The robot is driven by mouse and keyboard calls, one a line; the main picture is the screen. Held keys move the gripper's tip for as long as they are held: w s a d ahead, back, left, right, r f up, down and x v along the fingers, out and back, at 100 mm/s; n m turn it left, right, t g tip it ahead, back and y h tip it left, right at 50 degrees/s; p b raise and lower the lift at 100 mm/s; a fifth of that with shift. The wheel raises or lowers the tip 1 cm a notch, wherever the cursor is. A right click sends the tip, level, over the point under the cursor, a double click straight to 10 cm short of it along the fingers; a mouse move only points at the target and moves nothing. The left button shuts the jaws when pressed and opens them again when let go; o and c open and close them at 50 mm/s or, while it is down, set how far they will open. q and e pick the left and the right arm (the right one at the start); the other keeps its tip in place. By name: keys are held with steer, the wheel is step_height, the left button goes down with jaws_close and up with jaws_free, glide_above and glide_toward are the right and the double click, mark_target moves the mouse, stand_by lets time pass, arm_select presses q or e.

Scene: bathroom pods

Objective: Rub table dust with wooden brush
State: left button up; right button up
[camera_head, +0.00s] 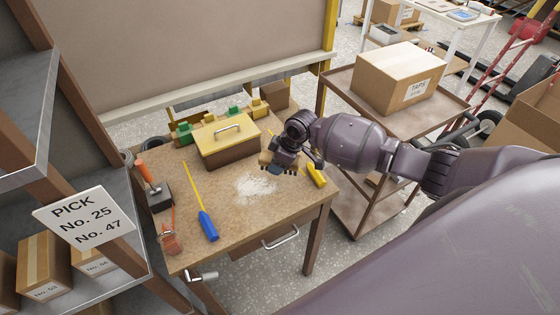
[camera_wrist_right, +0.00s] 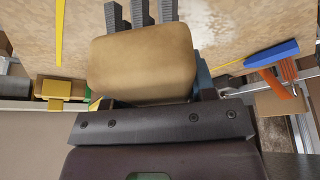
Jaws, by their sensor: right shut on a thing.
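A pale patch of dust (camera_head: 255,187) lies on the brown worktable (camera_head: 262,228), right of the middle. My right gripper (camera_head: 278,165) is above the table just beyond and to the right of the dust. It is shut on the wooden brush (camera_head: 266,158). I cannot tell whether the bristles touch the table. My left gripper is not in view.
A yellow-lidded toolbox (camera_head: 227,142) stands at the back. A blue-handled tool (camera_head: 208,226), an orange-handled tool (camera_head: 152,184) and a red tool (camera_head: 169,240) are to the left. A yellow object (camera_head: 317,174) lies near the right edge. A cart with a cardboard box (camera_head: 385,75) stands behind right.

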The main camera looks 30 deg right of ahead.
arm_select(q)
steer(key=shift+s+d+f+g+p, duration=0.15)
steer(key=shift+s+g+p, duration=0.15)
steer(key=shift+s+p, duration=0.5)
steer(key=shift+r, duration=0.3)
